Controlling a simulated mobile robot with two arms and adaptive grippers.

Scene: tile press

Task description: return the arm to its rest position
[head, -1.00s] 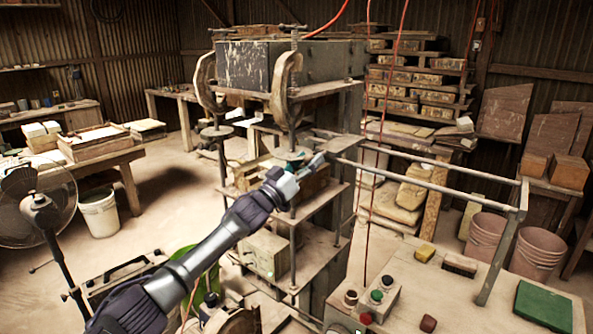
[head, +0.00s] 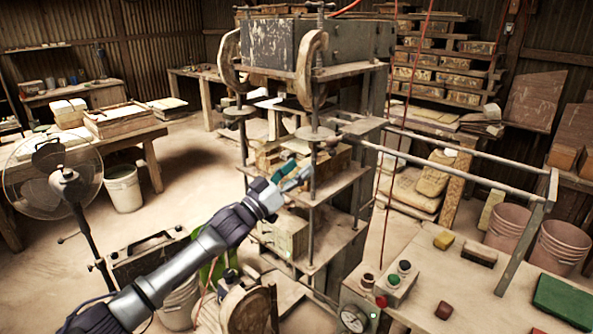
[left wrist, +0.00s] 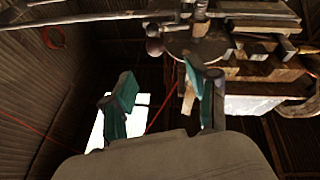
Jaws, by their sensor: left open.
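My left arm reaches up from the lower left in the head view. Its gripper (head: 293,175) is in front of the tile press (head: 277,45), near the press's lower shelf and front rod. In the left wrist view the two green-padded fingers of the left gripper (left wrist: 160,97) stand wide apart with nothing between them. The press's round plate and rods (left wrist: 195,48) show beyond the fingers. Whether the gripper touches the press cannot be told. My right gripper is not in view.
A bench (head: 440,290) with buttons, a sponge and a green pad stands at the right. A metal rail frame (head: 455,178) extends from the press above it. A fan (head: 62,170) and a white bucket (head: 122,188) stand at the left. Open floor (head: 195,165) lies between them and the press.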

